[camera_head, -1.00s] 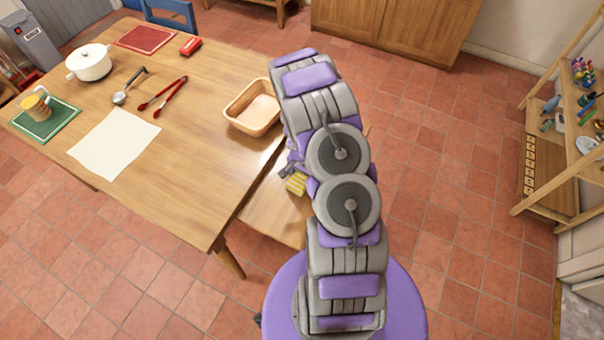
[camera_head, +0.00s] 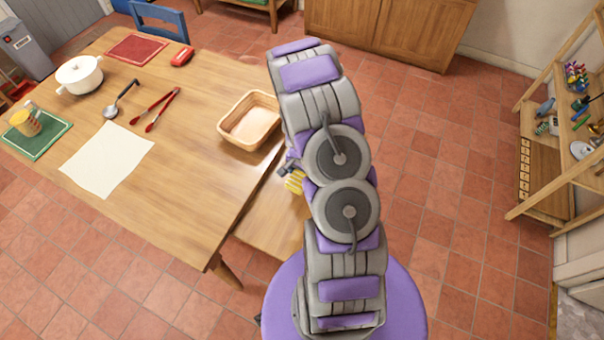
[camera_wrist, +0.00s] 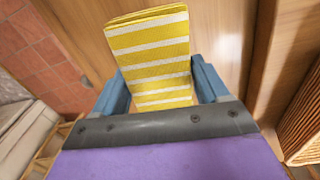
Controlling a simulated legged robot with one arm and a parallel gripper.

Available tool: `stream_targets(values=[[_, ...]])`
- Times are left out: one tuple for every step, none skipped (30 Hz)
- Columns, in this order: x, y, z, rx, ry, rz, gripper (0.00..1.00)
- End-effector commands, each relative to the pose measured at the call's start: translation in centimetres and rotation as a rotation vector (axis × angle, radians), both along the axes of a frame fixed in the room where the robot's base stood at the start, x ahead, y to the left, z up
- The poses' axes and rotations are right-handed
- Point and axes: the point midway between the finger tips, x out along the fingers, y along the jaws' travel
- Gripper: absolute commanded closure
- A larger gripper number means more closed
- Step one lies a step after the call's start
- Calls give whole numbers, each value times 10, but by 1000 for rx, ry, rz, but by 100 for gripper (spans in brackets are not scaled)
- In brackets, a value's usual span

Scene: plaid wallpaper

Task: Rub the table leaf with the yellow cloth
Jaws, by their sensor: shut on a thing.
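The yellow cloth (camera_wrist: 150,50) has white stripes and is folded into a pad. In the wrist view my gripper (camera_wrist: 158,85) is shut on it, with a blue finger on each side. In the head view a small part of the cloth (camera_head: 295,181) shows at the left of my arm, over the table leaf. The table leaf (camera_head: 268,215) is a wooden panel at the table's right side, set lower than the main top; my arm hides part of it. In the wrist view wood (camera_wrist: 225,45) lies behind the cloth. I cannot tell whether the cloth touches it.
A wicker basket (camera_head: 226,128) stands on the main table (camera_head: 190,200) near the leaf. Paper (camera_head: 105,160), red tongs (camera_head: 163,109), a ladle (camera_head: 118,99), a white pot (camera_head: 79,75) and a mug (camera_head: 26,123) lie farther left. Shelves (camera_head: 560,130) stand at the right.

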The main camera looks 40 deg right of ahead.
Motion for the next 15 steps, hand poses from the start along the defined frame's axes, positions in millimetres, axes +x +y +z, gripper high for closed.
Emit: stream_targets(values=[[-1, 0, 6, 0, -1, -1, 54], [-1, 0, 9, 1, -2, 0, 54], [-2, 0, 13, 1, -2, 0, 54], [-2, 0, 15, 1, -3, 0, 54], [-3, 0, 18, 1, -3, 0, 54], [-3, 0, 21, 0, -3, 1, 54], [-3, 1, 24, 0, -4, 1, 54], [-3, 2, 25, -1, -4, 1, 54], [-4, 3, 27, -1, -3, 1, 54], [-4, 3, 28, -1, -3, 1, 54], [-4, 3, 28, -1, -3, 1, 54], [-5, 4, 29, -2, -4, 1, 54], [-5, 5, 29, -2, -3, 1, 54], [-5, 6, 29, -2, -3, 2, 54], [-5, 7, 29, -4, -2, 2, 54]])
